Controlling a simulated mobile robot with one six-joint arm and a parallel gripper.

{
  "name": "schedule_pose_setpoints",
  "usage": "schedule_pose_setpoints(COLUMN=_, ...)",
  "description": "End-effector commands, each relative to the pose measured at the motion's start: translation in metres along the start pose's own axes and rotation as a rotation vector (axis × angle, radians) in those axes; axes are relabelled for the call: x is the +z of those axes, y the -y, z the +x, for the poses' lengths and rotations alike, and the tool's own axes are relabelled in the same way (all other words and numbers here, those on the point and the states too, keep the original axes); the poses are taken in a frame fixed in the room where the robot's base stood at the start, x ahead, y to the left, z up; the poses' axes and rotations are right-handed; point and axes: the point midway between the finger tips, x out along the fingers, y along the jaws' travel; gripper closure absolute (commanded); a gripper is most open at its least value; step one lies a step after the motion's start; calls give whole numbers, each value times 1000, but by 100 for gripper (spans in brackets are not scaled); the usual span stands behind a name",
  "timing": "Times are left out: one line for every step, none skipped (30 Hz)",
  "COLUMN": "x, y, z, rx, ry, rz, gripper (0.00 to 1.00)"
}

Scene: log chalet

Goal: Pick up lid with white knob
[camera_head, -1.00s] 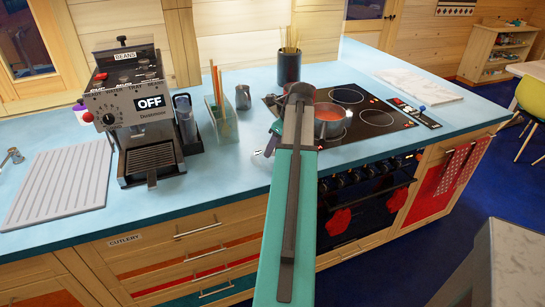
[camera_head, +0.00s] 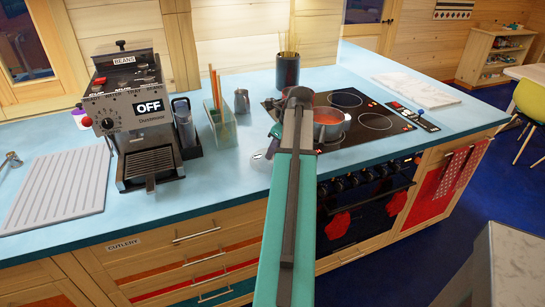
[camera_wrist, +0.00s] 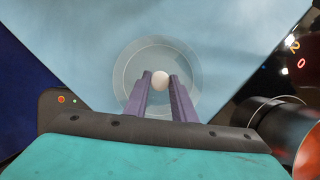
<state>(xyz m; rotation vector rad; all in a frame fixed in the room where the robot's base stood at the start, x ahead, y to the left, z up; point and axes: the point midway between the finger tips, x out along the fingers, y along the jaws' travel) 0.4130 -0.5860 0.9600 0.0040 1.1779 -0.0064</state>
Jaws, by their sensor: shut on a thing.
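The lid (camera_wrist: 126,72) is a clear round glass disc with a white knob (camera_wrist: 161,80). It shows in the wrist view over the pale blue counter. My gripper (camera_wrist: 160,84) has its two purple fingers closed on either side of the white knob. The lid looks level, but I cannot tell if it touches the counter or hangs just above it. In the head view my arm hides most of the gripper and lid, near the counter's front edge left of the stove.
A pot (camera_head: 328,126) with red contents stands on the black stove (camera_head: 376,121), just right of my arm; it also shows in the wrist view (camera_wrist: 283,130). A clear holder (camera_head: 222,122), metal jug (camera_head: 242,101) and dark utensil pot (camera_head: 288,70) stand behind.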

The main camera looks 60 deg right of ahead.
Motion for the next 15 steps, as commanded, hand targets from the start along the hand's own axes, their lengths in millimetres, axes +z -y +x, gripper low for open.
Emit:
schedule_pose_setpoints(x=0, y=0, z=-1, rx=0, ry=1, rz=0, gripper=100)
schedule_pose_setpoints(x=1, y=0, z=-1, rx=-1, ry=1, rz=0, gripper=100)
schedule_pose_setpoints(x=1, y=0, z=-2, rx=-1, ry=1, rz=0, gripper=100)
schedule_pose_setpoints(x=1, y=0, z=-2, rx=-1, ry=1, rz=0, gripper=100)
schedule_pose_setpoints(x=2, y=0, z=-4, rx=-1, ry=1, rz=0, gripper=100)
schedule_pose_setpoints(x=2, y=0, z=-5, rx=-1, ry=1, rz=0, gripper=100)
schedule_pose_setpoints(x=3, y=0, z=-7, rx=-1, ry=1, rz=0, gripper=100)
schedule_pose_setpoints(x=4, y=1, z=-8, rx=0, ry=1, rz=-1, gripper=100)
schedule_pose_setpoints(x=5, y=1, z=-11, rx=-1, ry=1, rz=-1, gripper=100)
schedule_pose_setpoints(x=6, y=1, z=-14, rx=-1, ry=1, rz=-1, gripper=100)
schedule_pose_setpoints(x=7, y=1, z=-17, rx=-1, ry=1, rz=-1, gripper=100)
schedule_pose_setpoints(x=9, y=1, z=-20, rx=-2, ry=1, rz=-1, gripper=100)
schedule_pose_setpoints(x=10, y=1, z=-23, rx=-2, ry=1, rz=-2, gripper=100)
schedule_pose_setpoints(x=12, y=1, z=-26, rx=-2, ry=1, rz=-2, gripper=100)
schedule_pose_setpoints(x=14, y=1, z=-31, rx=-2, ry=1, rz=-2, gripper=100)
